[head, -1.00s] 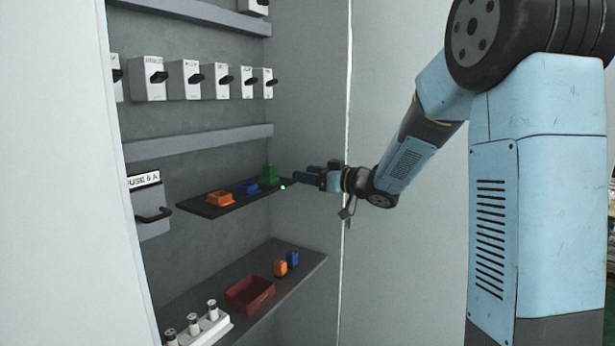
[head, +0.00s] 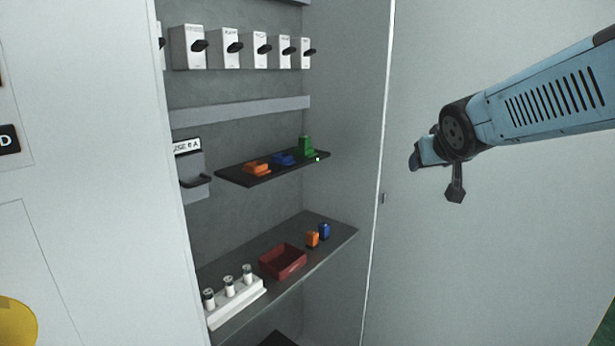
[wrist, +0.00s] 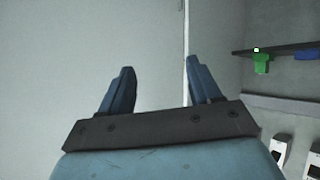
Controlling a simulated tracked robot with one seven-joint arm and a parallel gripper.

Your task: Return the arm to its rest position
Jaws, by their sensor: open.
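My gripper (head: 414,160) is outside the cabinet, in front of the pale panel to the right of the opening, and touches nothing. In the wrist view my gripper (wrist: 160,88) has its two blue fingers spread wide with nothing between them. In the head view its fingers are small and seen mostly from the side. My blue arm comes in from the right edge. The small shelf (head: 230,178) in the cabinet holds an orange piece (head: 256,168), a blue piece (head: 283,159) and a green piece (head: 306,147); the gripper is well apart from them.
A lower shelf (head: 335,243) bears a dark red bin (head: 283,262), an orange block (head: 312,239), a blue block (head: 324,231) and a white holder (head: 240,299) with fuses. Several switches (head: 231,48) line the back wall. The cabinet's right edge (head: 377,200) stands left of my gripper.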

